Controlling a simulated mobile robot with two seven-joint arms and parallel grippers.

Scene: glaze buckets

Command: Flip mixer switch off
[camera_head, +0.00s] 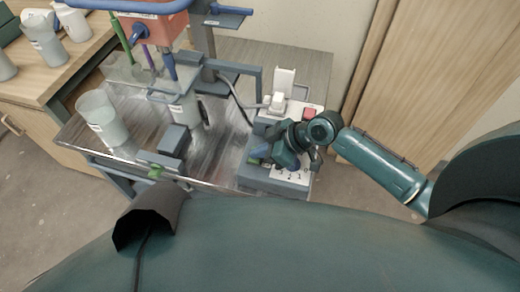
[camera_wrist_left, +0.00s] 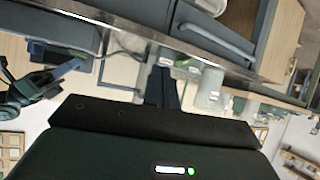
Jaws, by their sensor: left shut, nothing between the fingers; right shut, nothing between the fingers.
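The mixer's grey control box (camera_head: 262,182) stands at the right end of the metal-topped table, with a white numbered panel (camera_head: 290,176) on its front. My right gripper (camera_head: 284,155) is over this box, its arm reaching in from the right. It is shut with nothing held, and it hides part of the box and its controls. A red switch (camera_head: 309,113) shows just behind the gripper. I cannot tell whether the gripper touches any control. The mixer head (camera_head: 157,28) is at the upper left. My left gripper (camera_wrist_left: 162,88) shows shut and empty in the left wrist view.
A translucent bucket (camera_head: 102,118) stands on the table's left side, and another container (camera_head: 184,107) is under the mixer. A white plug-like part (camera_head: 278,102) with a cable is behind the box. Pale bottles (camera_head: 44,40) stand on the wooden counter (camera_head: 70,65).

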